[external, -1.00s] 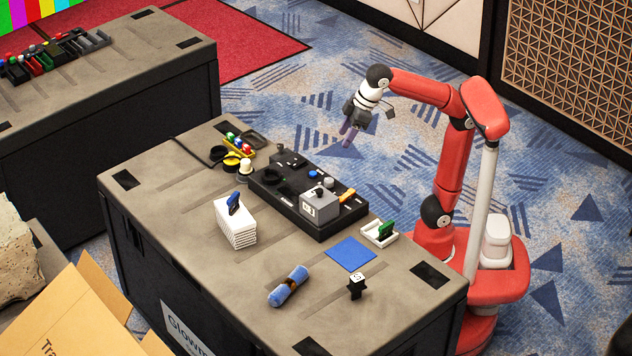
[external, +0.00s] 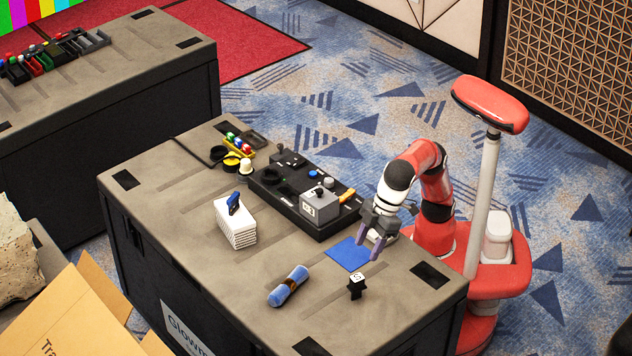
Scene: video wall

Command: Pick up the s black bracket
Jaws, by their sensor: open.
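A small black bracket (external: 356,288) with a pale, dark-dotted top stands on the grey case top near its front right part. My gripper (external: 369,245) is open and points down, with its two purple-grey fingers apart and nothing between them. It hangs over the right part of the blue square mat (external: 346,254), behind the bracket and apart from it. The exact height of the fingertips above the case is hard to tell.
A blue roll (external: 289,286) lies left of the bracket. A black console (external: 275,193) with a grey box (external: 320,205) stands behind the mat. A white stack (external: 236,222) with a blue-handled item stands further left. The case top around the bracket is mostly clear.

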